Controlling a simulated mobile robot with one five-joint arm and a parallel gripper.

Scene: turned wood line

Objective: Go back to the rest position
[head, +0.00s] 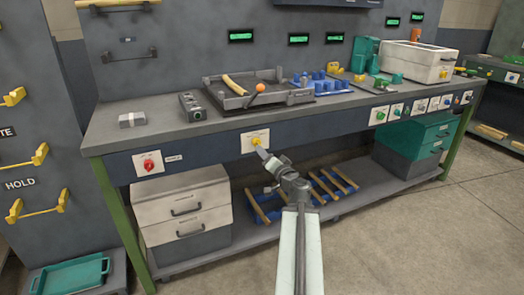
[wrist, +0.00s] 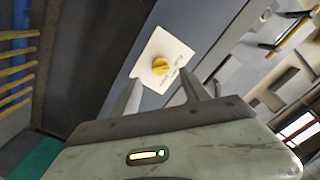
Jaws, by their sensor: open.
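My gripper (head: 262,150) is in front of the workbench's front panel, close to a white plate (head: 247,136) with a yellow knob (head: 256,142). In the wrist view, the two fingers of my gripper (wrist: 160,80) stand apart with nothing between them. The yellow knob (wrist: 160,66) shows just beyond the fingertips on its white plate (wrist: 172,51). I cannot tell whether the fingers touch the plate.
The workbench top (head: 160,130) holds a dark tray (head: 240,96) with a yellow curved piece and an orange ball. A red knob (head: 149,165) is left on the front panel. Open floor lies right.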

